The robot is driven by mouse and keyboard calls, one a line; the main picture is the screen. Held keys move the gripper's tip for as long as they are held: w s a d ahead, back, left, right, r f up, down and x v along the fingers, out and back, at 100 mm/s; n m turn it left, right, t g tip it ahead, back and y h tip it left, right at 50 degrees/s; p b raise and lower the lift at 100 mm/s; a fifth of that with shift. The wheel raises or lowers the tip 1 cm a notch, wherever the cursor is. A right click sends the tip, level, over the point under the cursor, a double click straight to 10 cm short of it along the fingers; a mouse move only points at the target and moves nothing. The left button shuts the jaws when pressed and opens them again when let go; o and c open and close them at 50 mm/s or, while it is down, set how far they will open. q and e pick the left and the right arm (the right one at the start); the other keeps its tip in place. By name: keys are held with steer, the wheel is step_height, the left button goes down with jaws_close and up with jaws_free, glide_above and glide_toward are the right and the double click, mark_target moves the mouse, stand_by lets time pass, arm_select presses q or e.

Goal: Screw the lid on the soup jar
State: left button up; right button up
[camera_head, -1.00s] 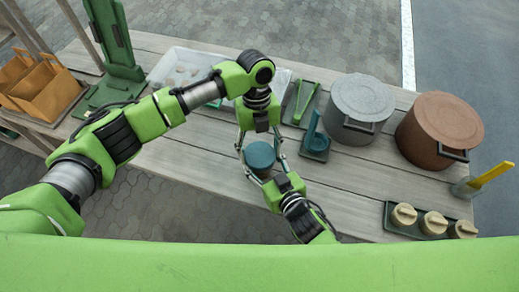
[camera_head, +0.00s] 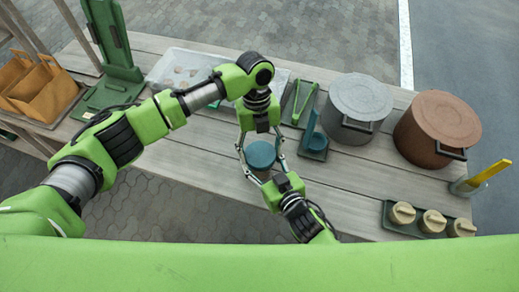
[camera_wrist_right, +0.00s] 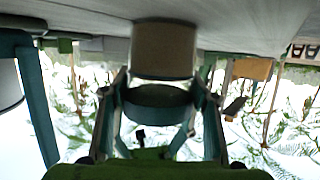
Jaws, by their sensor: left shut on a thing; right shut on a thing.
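The soup jar (camera_head: 262,174) stands upright on the table with a teal lid (camera_head: 261,154) on top of it. My left gripper (camera_head: 261,149) comes down from above, shut with its fingers at the lid's sides. My right gripper (camera_head: 264,165) comes from the front, its fingers around the jar just below the lid. In the right wrist view, which is upside down, the beige jar body (camera_wrist_right: 163,50) meets the table and the teal lid (camera_wrist_right: 158,96) sits against it, between my fingers. Whether the threads are engaged is hidden.
A tray of beige-lidded jars (camera_head: 430,220) lies at front right. A clear bin (camera_head: 180,66) stands behind my left arm.

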arm_select(q)
steer(key=shift+s+a+f, duration=0.15)
steer(key=shift+a+f, duration=0.15)
steer(key=shift+f, duration=0.25)
arm_select(e)
steer(key=shift+a+r, duration=0.25)
steer(key=shift+r, duration=0.15)
arm_select(q)
steer(key=o, duration=0.9)
steer(key=shift+c, duration=0.2)
arm_select(e)
steer(key=shift+w, duration=0.15)
arm_select(q)
steer(key=shift+d+r, duration=0.1)
steer(key=shift+r, duration=0.2)
arm_select(e)
steer(key=shift+d, duration=0.15)
arm_select(q)
steer(key=shift+v, duration=2)
arm_select(e)
steer(key=shift+f, duration=0.2)
arm_select(q)
steer(key=shift+c, duration=0.5)
steer(key=shift+d, duration=0.1)
steer(key=c, duration=1.6)
steer(key=shift+f, duration=0.4)
